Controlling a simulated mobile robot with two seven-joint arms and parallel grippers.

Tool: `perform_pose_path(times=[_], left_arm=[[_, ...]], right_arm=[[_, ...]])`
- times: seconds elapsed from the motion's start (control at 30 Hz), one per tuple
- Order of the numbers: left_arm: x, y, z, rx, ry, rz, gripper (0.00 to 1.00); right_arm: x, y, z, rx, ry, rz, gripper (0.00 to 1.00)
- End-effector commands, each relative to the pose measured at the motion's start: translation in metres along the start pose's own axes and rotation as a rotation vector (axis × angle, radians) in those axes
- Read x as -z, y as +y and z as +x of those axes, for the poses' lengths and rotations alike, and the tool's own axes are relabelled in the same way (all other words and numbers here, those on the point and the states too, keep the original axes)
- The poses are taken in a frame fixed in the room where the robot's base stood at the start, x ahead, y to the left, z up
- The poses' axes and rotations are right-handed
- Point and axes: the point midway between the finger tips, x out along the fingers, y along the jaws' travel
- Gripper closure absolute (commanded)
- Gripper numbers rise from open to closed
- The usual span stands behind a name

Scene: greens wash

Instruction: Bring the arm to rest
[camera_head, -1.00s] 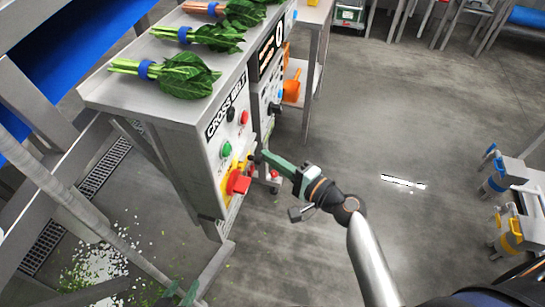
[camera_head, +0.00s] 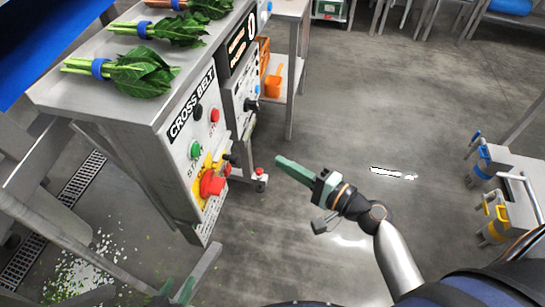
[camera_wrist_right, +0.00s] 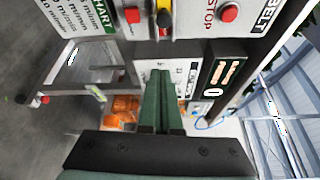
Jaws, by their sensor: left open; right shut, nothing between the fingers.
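My right gripper (camera_head: 281,163) reaches in from the lower right in the head view. Its green fingers are shut together with nothing between them, pointing up and left. It hangs over open floor to the right of the CROSS BELT control panel (camera_head: 195,130), with a visible gap in the picture between them. In the right wrist view the shut fingers (camera_wrist_right: 160,75) point toward the panels.
The panel carries a red rotary switch (camera_head: 212,184) on yellow, a green button (camera_head: 195,150) and a red button (camera_head: 214,116). Bundled greens (camera_head: 125,70) lie on the steel top. A wheeled steel unit (camera_head: 513,195) stands at right. The floor between is clear.

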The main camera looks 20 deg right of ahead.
Motion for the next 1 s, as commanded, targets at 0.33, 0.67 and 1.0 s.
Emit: perform_pose_path(times=[0.33,0.67,1.0], left_arm=[[-0.009,0.000,-0.003,0.001,-0.015,-0.002,0.50],[-0.007,-0.001,-0.003,0.002,-0.012,-0.002,0.50],[-0.003,-0.002,-0.001,0.003,-0.003,0.000,0.50]], right_arm=[[0.000,0.000,-0.006,0.000,0.000,0.000,1.00],[0.000,0.001,-0.006,-0.005,0.000,-0.006,1.00],[-0.030,0.089,-0.017,-0.317,-0.036,-0.442,1.00]])
